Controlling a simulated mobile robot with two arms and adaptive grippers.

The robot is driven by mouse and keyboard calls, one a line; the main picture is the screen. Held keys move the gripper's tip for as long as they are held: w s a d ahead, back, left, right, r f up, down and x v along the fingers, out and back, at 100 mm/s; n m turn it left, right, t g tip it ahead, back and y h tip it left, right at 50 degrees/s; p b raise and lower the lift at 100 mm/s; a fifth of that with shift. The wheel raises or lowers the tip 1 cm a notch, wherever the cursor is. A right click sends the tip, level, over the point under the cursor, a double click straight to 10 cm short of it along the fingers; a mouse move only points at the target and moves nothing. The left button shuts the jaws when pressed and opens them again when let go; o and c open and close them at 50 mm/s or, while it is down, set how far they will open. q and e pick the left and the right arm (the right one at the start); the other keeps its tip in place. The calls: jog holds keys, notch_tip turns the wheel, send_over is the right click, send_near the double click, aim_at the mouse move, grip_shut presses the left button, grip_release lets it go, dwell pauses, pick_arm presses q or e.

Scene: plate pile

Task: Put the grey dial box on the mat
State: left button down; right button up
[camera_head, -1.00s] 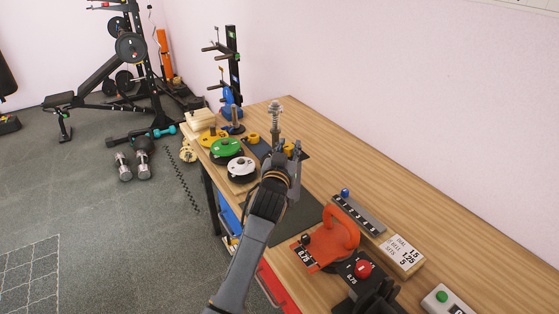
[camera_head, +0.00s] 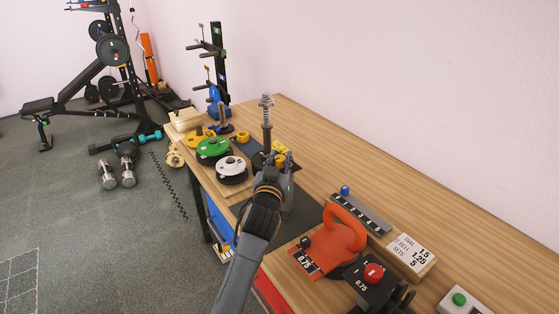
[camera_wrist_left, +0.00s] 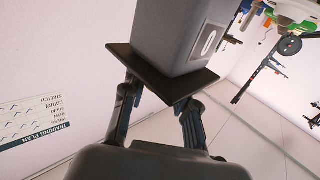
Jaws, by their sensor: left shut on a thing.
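My left gripper (camera_head: 280,166) reaches in over the worktop near the dark mat (camera_head: 296,222) and is shut. In the left wrist view a dark grey block (camera_wrist_left: 170,38) with a black flange and a small pale oval mark sits at the fingertips. In the head view I cannot make this block out behind the gripper, and no dial shows on it. My right gripper cannot be made out.
A spring-topped post (camera_head: 266,118) rises behind the gripper. White (camera_head: 231,166) and green (camera_head: 212,147) plates lie to its left. A numbered rail (camera_head: 362,213) and sign (camera_head: 412,255) are right. The back worktop is clear.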

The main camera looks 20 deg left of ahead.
pick_arm(q)
jog(key=c, duration=1)
grip_release()
jog(key=shift+f, duration=0.15)
jog(key=shift+r, duration=0.25)
jog(key=shift+s+f, duration=0.15)
jog(key=shift+s, duration=0.15)
jog(key=s, duration=0.3)
jog(key=s+d+b, duration=0.1)
jog(key=s, duration=0.7)
jog(key=shift+s+d, duration=0.15)
jog(key=shift+d, duration=0.05)
pick_arm(e)
jog(key=shift+s+d+f, duration=0.2)
jog(key=shift+s+f, duration=0.35)
jog(key=shift+f, duration=0.25)
